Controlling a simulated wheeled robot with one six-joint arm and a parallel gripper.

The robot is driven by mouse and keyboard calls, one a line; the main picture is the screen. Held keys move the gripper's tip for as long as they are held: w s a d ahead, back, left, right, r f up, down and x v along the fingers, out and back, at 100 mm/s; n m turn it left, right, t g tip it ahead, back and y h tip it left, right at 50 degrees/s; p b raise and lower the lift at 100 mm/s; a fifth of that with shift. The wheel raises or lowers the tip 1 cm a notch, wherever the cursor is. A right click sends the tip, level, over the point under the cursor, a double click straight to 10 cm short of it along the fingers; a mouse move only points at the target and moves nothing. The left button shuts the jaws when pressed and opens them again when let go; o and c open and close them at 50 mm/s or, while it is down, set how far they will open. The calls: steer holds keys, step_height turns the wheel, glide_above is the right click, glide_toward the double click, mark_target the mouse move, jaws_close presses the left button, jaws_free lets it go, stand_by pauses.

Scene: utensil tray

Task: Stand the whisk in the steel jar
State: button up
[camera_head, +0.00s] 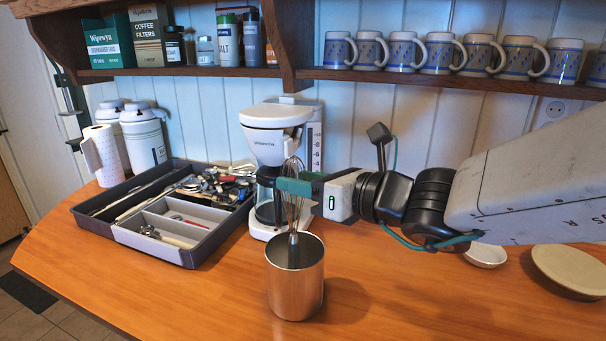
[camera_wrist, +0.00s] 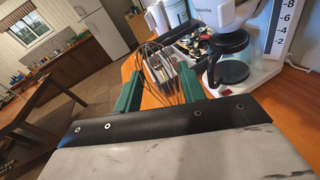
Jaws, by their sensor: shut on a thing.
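The steel jar (camera_head: 295,284) stands upright on the wooden counter, its dark opening facing up. The whisk (camera_head: 294,204) is upright above the jar, wire loops at the top. Its lower end is at or just inside the jar's mouth; I cannot tell how deep it reaches. My gripper (camera_head: 294,187) is above the jar, reaching in from the right, with green fingers shut on the whisk's wires. In the wrist view the whisk's wires (camera_wrist: 160,70) show between the green fingers. The jar is hidden in that view.
A grey utensil tray (camera_head: 190,256) full of utensils lies to the left. A white coffee maker (camera_head: 270,145) stands close behind the whisk. A small white bowl (camera_head: 485,256) and a pale plate (camera_head: 575,268) are at the right. The counter front right of the jar is clear.

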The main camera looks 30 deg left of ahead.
steer(key=o, duration=1.2)
steer(key=v, duration=0.7)
steer(key=shift+s+d, duration=0.1)
steer(key=shift+d, duration=0.3)
